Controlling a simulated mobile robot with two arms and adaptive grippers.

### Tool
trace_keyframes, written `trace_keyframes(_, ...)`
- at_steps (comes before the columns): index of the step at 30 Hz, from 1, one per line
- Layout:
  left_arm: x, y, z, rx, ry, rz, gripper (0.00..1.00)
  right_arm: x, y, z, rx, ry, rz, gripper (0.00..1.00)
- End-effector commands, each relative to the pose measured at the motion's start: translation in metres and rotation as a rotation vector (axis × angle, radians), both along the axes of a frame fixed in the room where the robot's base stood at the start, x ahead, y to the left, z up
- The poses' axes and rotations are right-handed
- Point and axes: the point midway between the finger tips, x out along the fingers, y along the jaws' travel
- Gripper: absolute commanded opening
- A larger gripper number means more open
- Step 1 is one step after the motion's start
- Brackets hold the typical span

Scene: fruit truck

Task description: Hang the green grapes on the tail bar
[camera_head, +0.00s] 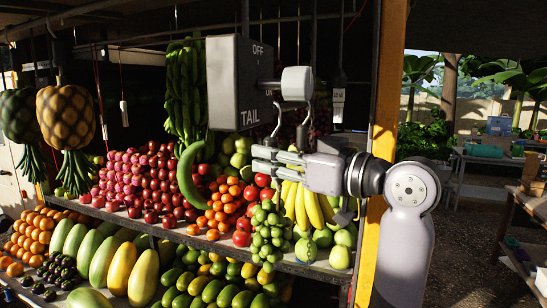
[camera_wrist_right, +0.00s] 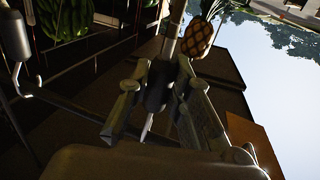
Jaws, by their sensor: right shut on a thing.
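The green grapes (camera_head: 268,235) hang in a bunch before the shelf edge in the head view, below my right gripper. I cannot see what bears them. The grey box marked TAIL (camera_head: 237,82) has a short bar (camera_head: 269,83) with a pale cylindrical end (camera_head: 297,83) and hooks (camera_head: 307,113) below it. My right gripper (camera_head: 262,160) is just below this bar. In the right wrist view my gripper (camera_wrist_right: 157,85) is shut on a dark piece (camera_wrist_right: 157,92) with a pale tip. Its link to the grapes cannot be made out. My left gripper is not in view.
Fruit fills the shelf behind, with bananas (camera_head: 305,205) and green apples (camera_head: 340,257) near my right arm. A yellow post (camera_head: 384,120) stands behind this arm. Pineapples (camera_head: 65,115) hang at the left.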

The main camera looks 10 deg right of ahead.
Motion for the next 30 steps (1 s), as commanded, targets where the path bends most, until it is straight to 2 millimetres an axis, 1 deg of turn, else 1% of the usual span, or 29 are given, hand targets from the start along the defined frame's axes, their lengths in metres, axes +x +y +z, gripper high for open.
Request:
trace_keyframes(4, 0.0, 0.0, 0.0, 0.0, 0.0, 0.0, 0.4, 0.0, 0.0, 0.002, 0.002, -0.004, 0.0, 0.0)
trace_keyframes(5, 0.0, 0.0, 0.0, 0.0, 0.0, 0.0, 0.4, 0.0, 0.0, 0.002, 0.002, -0.004, 0.0, 0.2)
trace_keyframes(15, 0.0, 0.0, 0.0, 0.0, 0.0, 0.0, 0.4, 0.0, 0.0, 0.001, 0.001, -0.002, 0.0, 0.42)
trace_keyframes(25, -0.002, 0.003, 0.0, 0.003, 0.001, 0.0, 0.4, -0.001, -0.002, -0.001, -0.001, 0.002, -0.001, 0.42)
trace_keyframes(28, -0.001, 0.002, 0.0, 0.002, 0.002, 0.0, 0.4, -0.008, -0.009, 0.0, 0.001, 0.001, -0.002, 0.42)
trace_keyframes(30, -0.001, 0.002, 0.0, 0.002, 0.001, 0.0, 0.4, -0.017, -0.016, 0.0, -0.002, -0.001, -0.003, 0.42)
